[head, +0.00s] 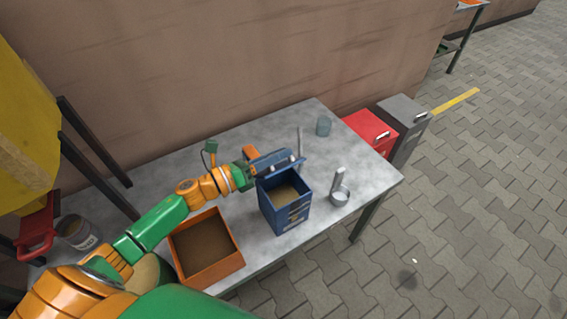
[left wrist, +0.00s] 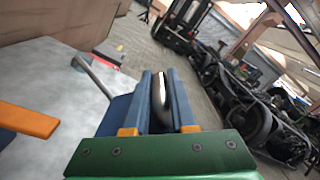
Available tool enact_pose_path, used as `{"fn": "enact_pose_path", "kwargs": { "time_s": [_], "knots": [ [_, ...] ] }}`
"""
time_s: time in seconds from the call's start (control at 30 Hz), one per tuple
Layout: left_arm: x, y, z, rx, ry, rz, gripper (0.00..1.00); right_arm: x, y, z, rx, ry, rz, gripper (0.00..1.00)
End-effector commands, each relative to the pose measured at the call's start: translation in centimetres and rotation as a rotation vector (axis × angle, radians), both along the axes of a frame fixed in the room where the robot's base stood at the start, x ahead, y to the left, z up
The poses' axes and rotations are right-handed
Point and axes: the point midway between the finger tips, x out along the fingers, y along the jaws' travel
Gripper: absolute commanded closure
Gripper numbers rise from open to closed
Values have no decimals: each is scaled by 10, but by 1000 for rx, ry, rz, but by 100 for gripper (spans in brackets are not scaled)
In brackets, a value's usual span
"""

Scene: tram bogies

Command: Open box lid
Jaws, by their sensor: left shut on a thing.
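A blue box (head: 285,214) stands on the grey table with its top open and its brownish inside showing. A blue lid is raised at the box's back edge, partly hidden by my left gripper (head: 290,160), so its exact angle is hard to tell. In the left wrist view, my left gripper (left wrist: 160,92) is shut on a silvery bar (left wrist: 161,100), which looks like the lid's handle. A dark blue panel, seemingly the lid (left wrist: 117,112), lies just left of the fingers. My right gripper is not in view.
An open orange box (head: 209,284) stands left of the blue box on the table (head: 345,165). Red (head: 371,131) and grey (head: 407,117) bins stand beyond the table. A wall runs behind.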

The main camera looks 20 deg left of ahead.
Motion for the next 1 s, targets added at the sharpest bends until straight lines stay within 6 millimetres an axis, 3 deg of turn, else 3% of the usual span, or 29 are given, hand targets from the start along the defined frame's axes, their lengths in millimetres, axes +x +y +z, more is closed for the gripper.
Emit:
{"fn": "enact_pose_path", "kwargs": {
  "time_s": [0.37,1.0],
  "knots": [
    [17,21,3,-211,164,0,100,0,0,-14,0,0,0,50],
    [24,32,4,-205,163,3,100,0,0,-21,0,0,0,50]
  ]
}}
